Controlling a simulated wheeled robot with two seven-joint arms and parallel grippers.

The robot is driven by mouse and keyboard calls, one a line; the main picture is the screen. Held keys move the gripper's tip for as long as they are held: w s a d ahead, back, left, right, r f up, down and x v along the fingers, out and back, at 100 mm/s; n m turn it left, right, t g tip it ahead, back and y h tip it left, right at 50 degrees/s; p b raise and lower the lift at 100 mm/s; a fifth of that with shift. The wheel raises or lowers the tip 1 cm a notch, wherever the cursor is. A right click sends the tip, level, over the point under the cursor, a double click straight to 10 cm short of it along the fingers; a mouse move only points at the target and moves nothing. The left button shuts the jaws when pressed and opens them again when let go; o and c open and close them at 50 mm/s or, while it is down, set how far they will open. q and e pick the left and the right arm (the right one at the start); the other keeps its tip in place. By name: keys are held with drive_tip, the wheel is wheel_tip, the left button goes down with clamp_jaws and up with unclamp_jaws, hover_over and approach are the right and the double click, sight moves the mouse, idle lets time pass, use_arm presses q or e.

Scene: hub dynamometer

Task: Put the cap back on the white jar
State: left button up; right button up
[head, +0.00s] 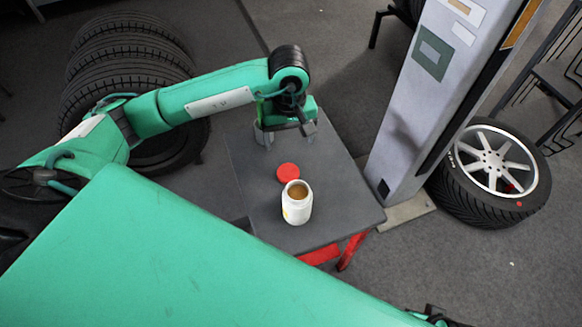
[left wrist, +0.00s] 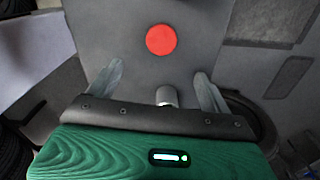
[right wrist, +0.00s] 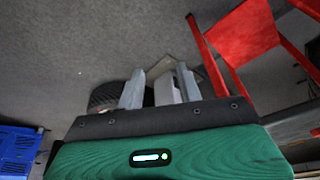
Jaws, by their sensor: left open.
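The white jar (head: 297,203) stands upright and uncapped on the small grey table (head: 345,195), with brownish contents showing in its mouth. The red cap (head: 288,173) lies flat on the table just behind the jar, close to it. The cap also shows as a red disc in the left wrist view (left wrist: 161,39). My left gripper (head: 286,133) is open and empty above the back part of the table, behind the cap. In the left wrist view its fingers are spread and the cap lies beyond them. My right gripper (right wrist: 160,88) is open, with its fingers apart, away from the jar and cap.
A grey pillar (head: 435,95) stands right beside the table. A wheel with a tyre (head: 490,170) lies to its right. Stacked tyres (head: 130,65) stand at the left. The right wrist view shows a red frame (right wrist: 245,38) and a blue crate (right wrist: 20,150).

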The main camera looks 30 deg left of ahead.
use_arm(q)
hover_over(289, 173)
wheel_tip(289, 173, down, 9)
drive_tip(key=shift+w+r, duration=0.1)
drive_tip(key=shift+r, duration=0.1)
drive_tip(key=shift+f, duration=0.1)
idle(0.3)
wheel_tip(289, 173, down, 5)
drive_tip(key=shift+f, duration=0.1)
idle(0.4)
drive_tip(key=c, duration=1)
